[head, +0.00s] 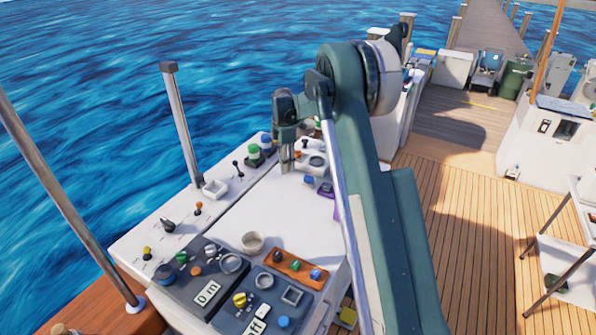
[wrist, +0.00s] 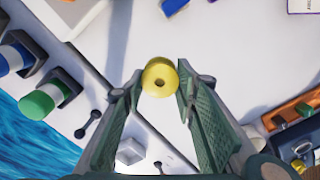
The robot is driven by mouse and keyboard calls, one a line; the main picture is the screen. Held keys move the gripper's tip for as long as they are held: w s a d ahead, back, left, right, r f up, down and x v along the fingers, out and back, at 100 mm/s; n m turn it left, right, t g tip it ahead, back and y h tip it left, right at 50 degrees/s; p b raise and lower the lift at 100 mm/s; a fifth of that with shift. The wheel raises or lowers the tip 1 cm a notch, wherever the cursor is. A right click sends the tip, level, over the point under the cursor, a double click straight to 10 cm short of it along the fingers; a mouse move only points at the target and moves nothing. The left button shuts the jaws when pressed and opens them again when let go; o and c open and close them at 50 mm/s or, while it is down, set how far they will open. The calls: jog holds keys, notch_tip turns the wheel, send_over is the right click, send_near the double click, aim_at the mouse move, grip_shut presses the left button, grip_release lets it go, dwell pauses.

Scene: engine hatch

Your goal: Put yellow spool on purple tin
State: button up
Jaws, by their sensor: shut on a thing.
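The yellow spool (wrist: 160,77) is in the wrist view, its round end with a dark centre hole facing the camera. My gripper (wrist: 161,84) is shut on it, with a fingertip on each side. In the head view my gripper (head: 287,160) is over the far part of the white hatch top, and I cannot make out the spool there. A purple thing (head: 327,188) shows beside my arm in the head view, partly hidden by it. I cannot tell whether it is the purple tin.
Green and blue capped knobs (head: 254,151) stand left of my gripper. A beige cup (head: 252,242), an orange tray (head: 295,268) and dark control panels (head: 205,278) are nearer. The middle of the white hatch top (head: 265,205) is clear. Water lies left.

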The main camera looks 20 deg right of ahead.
jog(key=s+d+r+m+p, duration=0.1)
jog(key=s+d+r+p, duration=0.1)
jog(key=s+d+r, duration=0.65)
notch_tip(320, 180, up, 3)
jog(key=m+p, duration=0.2)
send_over(344, 209)
jog(key=w+d, duration=0.1)
jog(key=w, duration=0.2)
jog(key=shift+f, duration=2.85)
jog(key=shift+f+p, duration=0.35)
jog(key=shift+f, duration=1.75)
jog(key=shift+f, duration=0.2)
